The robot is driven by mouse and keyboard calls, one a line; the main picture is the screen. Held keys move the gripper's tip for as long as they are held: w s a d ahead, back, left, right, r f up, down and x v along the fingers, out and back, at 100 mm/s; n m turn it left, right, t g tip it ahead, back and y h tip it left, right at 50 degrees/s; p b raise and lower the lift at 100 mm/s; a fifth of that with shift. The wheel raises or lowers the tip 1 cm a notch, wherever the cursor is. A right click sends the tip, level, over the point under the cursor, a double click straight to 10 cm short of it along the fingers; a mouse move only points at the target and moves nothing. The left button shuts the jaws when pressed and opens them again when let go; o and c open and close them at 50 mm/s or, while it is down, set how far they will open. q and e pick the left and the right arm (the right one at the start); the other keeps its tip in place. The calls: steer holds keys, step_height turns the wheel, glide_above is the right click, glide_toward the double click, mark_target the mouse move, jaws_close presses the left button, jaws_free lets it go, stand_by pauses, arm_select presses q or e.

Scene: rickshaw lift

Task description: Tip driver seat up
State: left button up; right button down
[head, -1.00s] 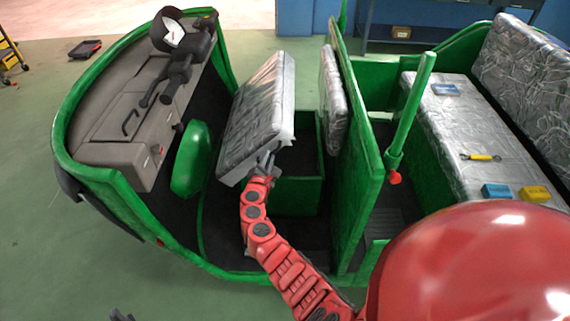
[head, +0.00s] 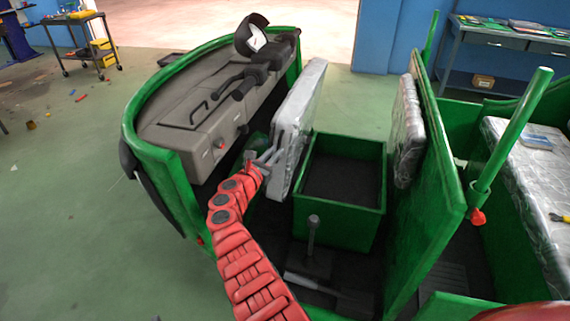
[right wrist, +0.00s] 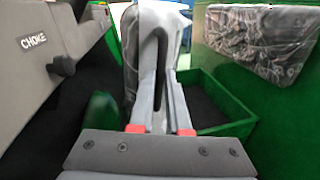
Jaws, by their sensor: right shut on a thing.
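The driver seat (head: 297,112) is a plastic-wrapped cushion, tipped up steeply on its edge between the dashboard and the green box. My right gripper (head: 268,160) is shut on the near edge of the seat. In the right wrist view my gripper fingers (right wrist: 162,105) reach forward to the seat (right wrist: 153,45), which stands nearly upright. The open green seat box (head: 340,215) shows its dark inside, right of the seat. My left gripper is not in view.
The grey dashboard (head: 200,125) with steering parts stands close on the left. A green partition (head: 440,180) with the wrapped backrest (head: 407,130) stands right of the box. A lever (head: 312,235) rises from the dark floor. A tool trolley (head: 78,45) is far left.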

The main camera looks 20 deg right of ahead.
steer(key=shift+w+a+f+b, duration=0.2)
steer(key=shift+a+b, duration=0.1)
steer(key=shift+a, duration=0.05)
steer(key=c, duration=0.9)
jaws_free()
steer(key=shift+r, duration=0.1)
steer(key=p+v, duration=0.5)
steer(key=v, duration=1.2)
steer(key=shift+s+a, duration=0.1)
steer(key=shift+a, duration=0.1)
